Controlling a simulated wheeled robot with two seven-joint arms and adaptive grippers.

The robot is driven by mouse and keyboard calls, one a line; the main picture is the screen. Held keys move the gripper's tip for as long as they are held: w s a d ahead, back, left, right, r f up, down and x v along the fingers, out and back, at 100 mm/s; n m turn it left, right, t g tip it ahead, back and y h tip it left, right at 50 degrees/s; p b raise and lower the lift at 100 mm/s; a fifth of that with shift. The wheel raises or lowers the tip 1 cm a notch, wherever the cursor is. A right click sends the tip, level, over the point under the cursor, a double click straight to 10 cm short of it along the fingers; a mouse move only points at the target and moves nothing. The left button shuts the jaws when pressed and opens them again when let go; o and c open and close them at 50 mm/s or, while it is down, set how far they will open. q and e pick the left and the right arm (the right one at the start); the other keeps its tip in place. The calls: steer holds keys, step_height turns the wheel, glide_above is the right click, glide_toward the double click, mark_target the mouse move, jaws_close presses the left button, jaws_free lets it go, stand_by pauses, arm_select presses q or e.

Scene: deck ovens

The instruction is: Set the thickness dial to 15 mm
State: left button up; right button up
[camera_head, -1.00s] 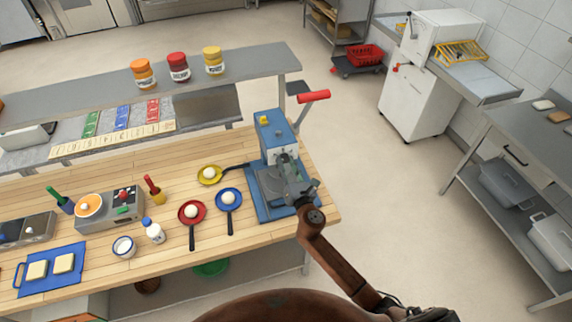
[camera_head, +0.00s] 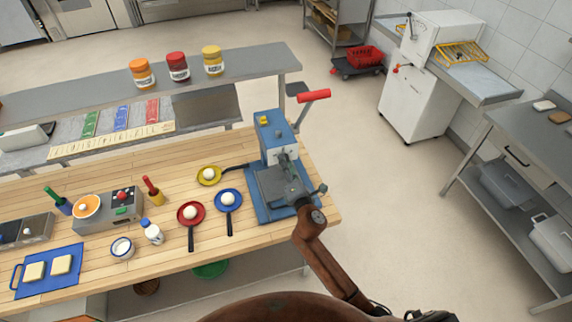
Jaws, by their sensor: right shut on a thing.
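The blue press (camera_head: 270,128) stands at the right end of the wooden counter, with a red-handled lever (camera_head: 314,95) and a yellow part on top. My right gripper (camera_head: 284,160) reaches from the lower right to the press's front face. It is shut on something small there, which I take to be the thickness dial. The dial, its scale and its pointer are hidden behind the gripper or too small to read. My left gripper is not in view.
Yellow (camera_head: 209,176), red (camera_head: 191,213) and blue (camera_head: 228,199) pans lie left of the press. A grey shelf (camera_head: 240,70) with jars runs behind the counter. Open floor lies to the right, before a white machine (camera_head: 412,103).

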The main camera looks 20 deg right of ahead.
stand_by(0.5)
steer(key=o, duration=1.1)
steer(key=shift+o, duration=0.2)
steer(key=shift+s, duration=0.1)
steer(key=s, duration=1.1)
steer(key=shift+s+d, duration=0.2)
steer(key=shift+s, duration=0.2)
